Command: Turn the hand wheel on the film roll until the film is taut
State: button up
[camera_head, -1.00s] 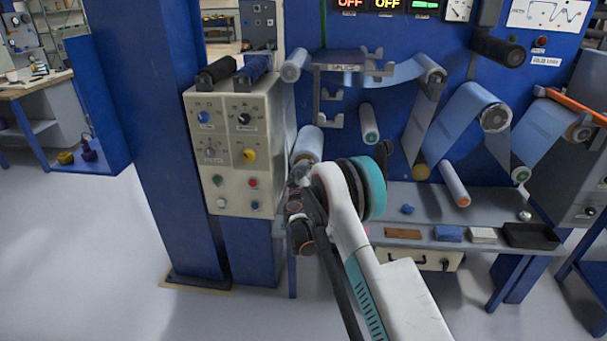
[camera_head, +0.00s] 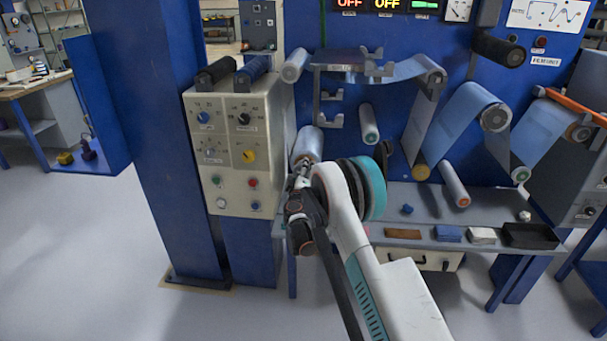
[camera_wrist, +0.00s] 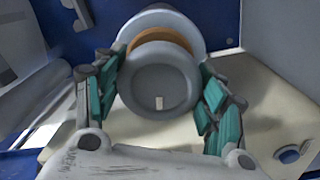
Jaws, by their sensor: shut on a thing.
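In the wrist view the hand wheel (camera_wrist: 150,92) is a grey round disc with a small pale mark on its face. An orange ring and a wider pale disc show behind it. My gripper (camera_wrist: 158,76) is shut on the wheel, with one teal-padded finger on each side. In the head view the film roll (camera_head: 308,143) stands beside the control box, just beyond my gripper (camera_head: 300,174), and my wrist hides the wheel. Light-blue film (camera_head: 458,118) runs over the rollers to the right. How tight the film is at the roll cannot be told.
The cream control box (camera_head: 230,170) with knobs and buttons stands close on the left. A shelf (camera_head: 420,226) with small blocks and a black tray (camera_head: 530,235) lies on the right. More rollers (camera_head: 496,117) stick out above it. The floor in front is clear.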

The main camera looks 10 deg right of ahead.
jog(key=shift+n, duration=2.2)
jog(key=o, duration=1.1)
jog(key=shift+c, duration=0.2)
jog(key=v, duration=1.2)
